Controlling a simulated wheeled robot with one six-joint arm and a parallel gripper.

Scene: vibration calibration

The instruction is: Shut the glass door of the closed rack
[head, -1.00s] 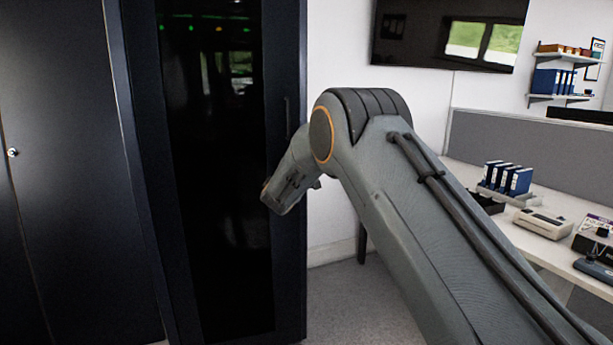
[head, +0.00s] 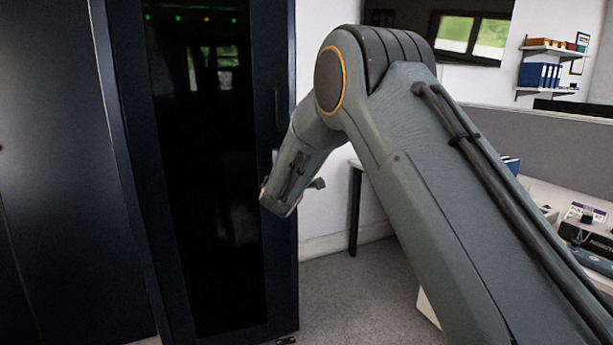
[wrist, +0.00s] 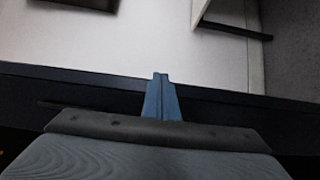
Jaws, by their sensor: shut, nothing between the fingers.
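The rack's glass door (head: 205,190) is a tall dark pane in a black frame at the left of the head view. Its slim handle (head: 277,108) is near the right edge. The door looks shut or nearly so; I cannot tell whether it is flush. My arm's wrist end is in front of the door's right edge in the head view, its fingertips hidden. In the wrist view, my gripper (wrist: 161,88) shows blue fingers, shut and empty, over the rack's black edge (wrist: 230,100). Whether they touch it is not clear.
A dark cabinet (head: 50,180) stands left of the rack. A white desk (head: 560,200) with office items is at the right, behind my arm. Grey floor (head: 350,295) is open between rack and desk. A white wall with a screen is behind.

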